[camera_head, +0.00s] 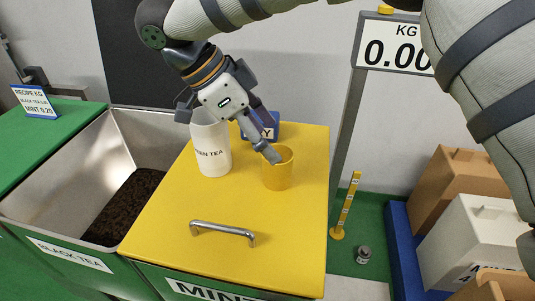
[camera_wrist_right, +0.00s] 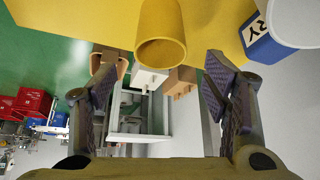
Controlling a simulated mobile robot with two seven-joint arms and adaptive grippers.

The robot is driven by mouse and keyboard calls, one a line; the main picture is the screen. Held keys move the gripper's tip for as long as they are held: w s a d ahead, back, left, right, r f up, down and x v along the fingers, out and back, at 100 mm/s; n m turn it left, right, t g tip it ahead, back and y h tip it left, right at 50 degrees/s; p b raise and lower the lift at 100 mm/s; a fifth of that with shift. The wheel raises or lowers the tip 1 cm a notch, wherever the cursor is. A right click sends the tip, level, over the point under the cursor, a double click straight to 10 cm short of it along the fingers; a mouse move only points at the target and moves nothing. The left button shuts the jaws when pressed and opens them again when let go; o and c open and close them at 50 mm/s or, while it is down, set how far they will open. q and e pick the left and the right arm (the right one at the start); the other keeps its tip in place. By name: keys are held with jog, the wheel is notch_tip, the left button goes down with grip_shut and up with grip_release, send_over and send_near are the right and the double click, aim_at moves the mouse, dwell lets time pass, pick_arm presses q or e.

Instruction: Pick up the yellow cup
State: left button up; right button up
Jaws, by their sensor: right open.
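The yellow cup (camera_head: 278,170) stands upright on the yellow lid (camera_head: 285,225) of the mint bin, near its right edge. My right gripper (camera_head: 268,143) is above and beside the cup, with one finger overlapping the cup's rim in the head view. In the right wrist view, the cup (camera_wrist_right: 162,38) shows at the top centre, between the lines of the two spread fingers of my right gripper (camera_wrist_right: 160,78). The fingers are open and nothing is held. Whether a finger touches the cup cannot be told. My left gripper is not in view.
A white green-tea canister (camera_head: 211,150) stands left of the cup, close to my gripper. A blue label block (camera_head: 262,122) stands behind. A metal handle (camera_head: 222,232) lies at the lid's front. An open black-tea bin (camera_head: 60,165) is left; a scale post (camera_head: 343,140) is right.

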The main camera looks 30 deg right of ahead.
aim_at(287, 167)
jog(key=x, duration=0.9)
jog(key=shift+w+a+f, duration=0.1)
jog(key=shift+a+f, duration=0.05)
jog(key=shift+f, duration=0.4)
jog(key=c, duration=1.1)
